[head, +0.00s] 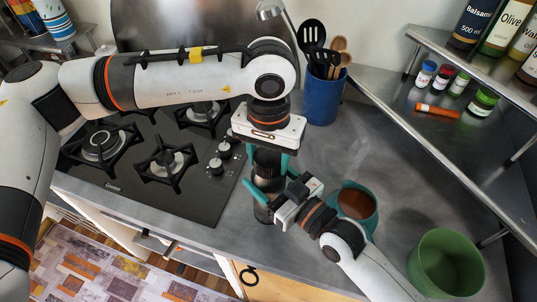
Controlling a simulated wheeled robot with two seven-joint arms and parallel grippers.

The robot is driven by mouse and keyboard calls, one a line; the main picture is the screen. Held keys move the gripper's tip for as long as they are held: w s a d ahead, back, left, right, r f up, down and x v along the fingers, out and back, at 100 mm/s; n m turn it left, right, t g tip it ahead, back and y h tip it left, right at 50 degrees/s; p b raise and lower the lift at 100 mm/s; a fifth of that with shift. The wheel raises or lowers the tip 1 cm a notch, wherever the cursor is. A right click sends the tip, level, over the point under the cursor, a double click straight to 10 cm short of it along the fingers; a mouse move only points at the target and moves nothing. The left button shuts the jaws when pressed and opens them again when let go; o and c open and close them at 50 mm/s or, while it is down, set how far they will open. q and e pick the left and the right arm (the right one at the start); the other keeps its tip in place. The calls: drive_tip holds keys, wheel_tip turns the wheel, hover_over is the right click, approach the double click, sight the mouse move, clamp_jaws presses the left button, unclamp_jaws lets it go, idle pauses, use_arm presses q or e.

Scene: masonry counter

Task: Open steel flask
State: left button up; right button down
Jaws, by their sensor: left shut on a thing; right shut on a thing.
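The steel flask (264,213) stands upright on the counter right of the hob and looks dark grey to black. My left gripper (267,160) points down from above, with its teal fingers shut around the flask's dark top part. My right gripper (270,184) comes in from the lower right and is shut around the flask's body just below. The fingers and gripper bodies hide much of the flask. I cannot tell whether its lid is loose or seated.
A green pot (445,262) is at the lower right. A blue utensil holder (322,103) stands behind, the gas hob (125,190) is left, and a steel shelf (470,125) with jars is right.

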use_arm(q)
drive_tip(key=n, duration=1.3)
drive_tip(key=shift+n, duration=0.3)
drive_tip(key=n, duration=0.8)
drive_tip(key=shift+n, duration=0.3)
drive_tip(key=n, duration=0.6)
drive_tip(key=shift+n, duration=0.3)
drive_tip(key=n, duration=0.6)
drive_tip(key=shift+r, duration=0.1)
drive_tip(key=n, duration=1.5)
drive_tip(key=shift+r, duration=0.3)
drive_tip(key=shift+r, duration=0.85)
